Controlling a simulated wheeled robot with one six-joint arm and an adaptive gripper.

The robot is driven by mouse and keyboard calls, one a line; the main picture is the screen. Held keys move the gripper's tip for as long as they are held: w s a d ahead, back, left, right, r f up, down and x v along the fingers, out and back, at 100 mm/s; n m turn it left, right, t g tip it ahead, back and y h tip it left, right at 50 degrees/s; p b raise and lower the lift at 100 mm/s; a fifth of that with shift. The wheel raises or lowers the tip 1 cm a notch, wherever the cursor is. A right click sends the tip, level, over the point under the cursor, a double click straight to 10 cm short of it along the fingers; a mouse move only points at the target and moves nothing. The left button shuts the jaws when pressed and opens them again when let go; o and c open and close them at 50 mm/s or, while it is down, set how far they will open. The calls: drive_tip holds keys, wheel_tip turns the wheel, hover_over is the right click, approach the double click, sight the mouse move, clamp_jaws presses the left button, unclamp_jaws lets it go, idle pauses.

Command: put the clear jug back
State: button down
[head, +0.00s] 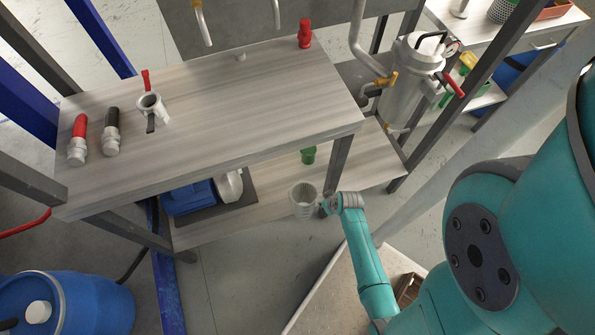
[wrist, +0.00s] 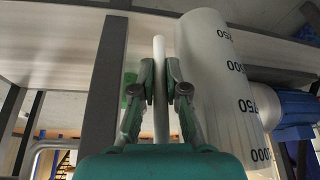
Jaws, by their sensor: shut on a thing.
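My gripper (head: 328,204) is to the right of the jug in the head view. In the wrist view my gripper (wrist: 160,85) has its fingers on either side of the jug's pale upright handle (wrist: 161,110), shut on it.
A metal filter vessel (head: 408,80) is at the right.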

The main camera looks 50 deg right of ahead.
drive_tip(key=w+d+f, duration=0.1)
drive_tip(key=w+d, duration=0.1)
drive_tip(key=w, duration=0.4)
drive_tip(key=w+d+f, duration=0.2)
drive_tip(key=w, duration=0.5)
drive_tip(key=shift+d+f, duration=0.25)
drive_tip(key=shift+d, duration=0.1)
drive_tip(key=shift+w, duration=0.1)
drive_tip(key=c, duration=1.2)
unclamp_jaws()
drive_tip(key=shift+f, duration=0.1)
